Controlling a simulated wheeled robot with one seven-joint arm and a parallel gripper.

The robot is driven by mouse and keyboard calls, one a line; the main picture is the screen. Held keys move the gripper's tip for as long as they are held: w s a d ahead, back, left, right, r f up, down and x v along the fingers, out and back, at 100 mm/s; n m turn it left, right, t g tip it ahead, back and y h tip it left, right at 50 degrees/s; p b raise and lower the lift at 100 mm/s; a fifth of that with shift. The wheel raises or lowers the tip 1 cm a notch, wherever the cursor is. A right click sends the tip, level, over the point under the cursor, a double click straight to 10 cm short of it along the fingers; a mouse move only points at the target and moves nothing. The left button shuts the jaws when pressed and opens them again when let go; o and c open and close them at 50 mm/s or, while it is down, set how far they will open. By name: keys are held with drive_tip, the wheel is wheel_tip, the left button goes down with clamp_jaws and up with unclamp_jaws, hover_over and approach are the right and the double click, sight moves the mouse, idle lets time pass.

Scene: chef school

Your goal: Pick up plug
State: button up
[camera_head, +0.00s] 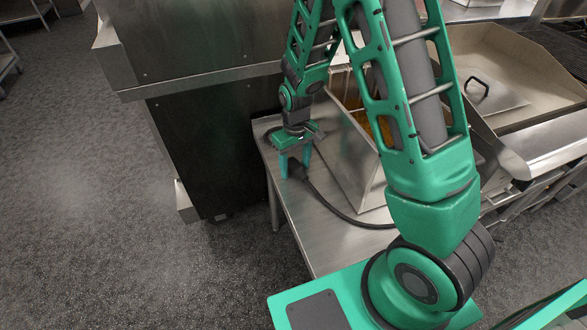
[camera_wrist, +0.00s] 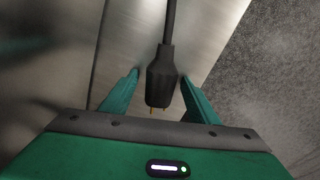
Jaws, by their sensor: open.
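The plug (camera_wrist: 160,84) is black with brass-coloured prongs and a black cord. In the wrist view it lies between the two teal fingers of my gripper (camera_wrist: 160,82), its prongs toward the palm. The right finger is very close to the plug, and there is a gap at the left finger. In the head view my gripper (camera_head: 296,162) points down at the left part of the steel table, with its fingers apart. The plug (camera_head: 296,172) shows there as a small dark shape by the fingers. Whether it touches either finger cannot be told.
The black cord (camera_head: 335,210) curves right across the steel table (camera_head: 315,235). A steel fryer (camera_head: 350,150) with amber contents stands right of my gripper. A dark-sided steel unit (camera_head: 215,130) stands at the left. The table's left edge is close to my gripper, with open floor beyond.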

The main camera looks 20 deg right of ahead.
drive_tip(key=shift+c, duration=0.6)
drive_tip(key=c, duration=1)
